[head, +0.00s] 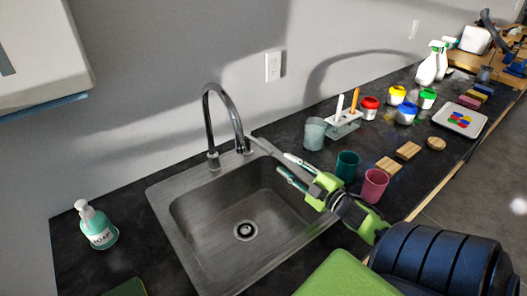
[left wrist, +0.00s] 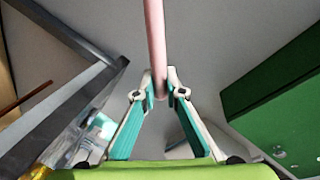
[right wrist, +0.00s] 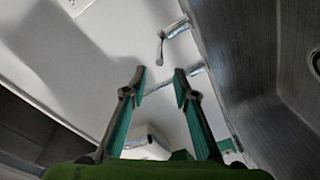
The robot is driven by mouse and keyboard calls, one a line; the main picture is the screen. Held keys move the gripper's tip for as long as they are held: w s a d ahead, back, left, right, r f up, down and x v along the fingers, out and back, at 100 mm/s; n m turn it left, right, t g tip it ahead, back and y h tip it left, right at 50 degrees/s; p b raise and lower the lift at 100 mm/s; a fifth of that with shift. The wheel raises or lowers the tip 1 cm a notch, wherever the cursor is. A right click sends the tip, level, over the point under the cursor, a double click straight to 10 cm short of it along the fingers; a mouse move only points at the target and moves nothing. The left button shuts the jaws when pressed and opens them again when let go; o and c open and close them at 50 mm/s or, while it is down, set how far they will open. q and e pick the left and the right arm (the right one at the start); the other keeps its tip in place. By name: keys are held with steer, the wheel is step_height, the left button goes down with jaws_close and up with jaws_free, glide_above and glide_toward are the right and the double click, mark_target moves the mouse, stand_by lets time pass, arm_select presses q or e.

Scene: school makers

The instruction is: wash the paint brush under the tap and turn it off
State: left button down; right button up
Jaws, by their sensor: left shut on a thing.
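The metal tap (head: 224,98) arches over the grey sink (head: 165,196) in the head view. No running water can be made out. My right gripper (head: 284,164) is open and empty over the sink's right side, to the right of the tap. The right wrist view shows its fingers (right wrist: 161,78) apart, with metal tap parts (right wrist: 174,29) beyond them. In the left wrist view, my left gripper (left wrist: 159,88) is shut on a thin pinkish stick (left wrist: 156,42), which looks like the paint brush's handle. Its bristles are not visible. The left gripper is outside the head view.
A soap bottle (head: 96,226) stands left of the sink. To the right are a teal cup (head: 347,164), a pink cup (head: 374,185), a clear cup (head: 314,133), and a holder (head: 343,124) with upright brushes. Paint jars and a white palette (head: 460,119) stand farther right.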

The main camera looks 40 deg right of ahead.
mark_target(256, 142)
steer(key=w, duration=1.2)
steer(key=shift+d+p, duration=0.25)
steer(key=shift+p, duration=0.1)
jaws_close()
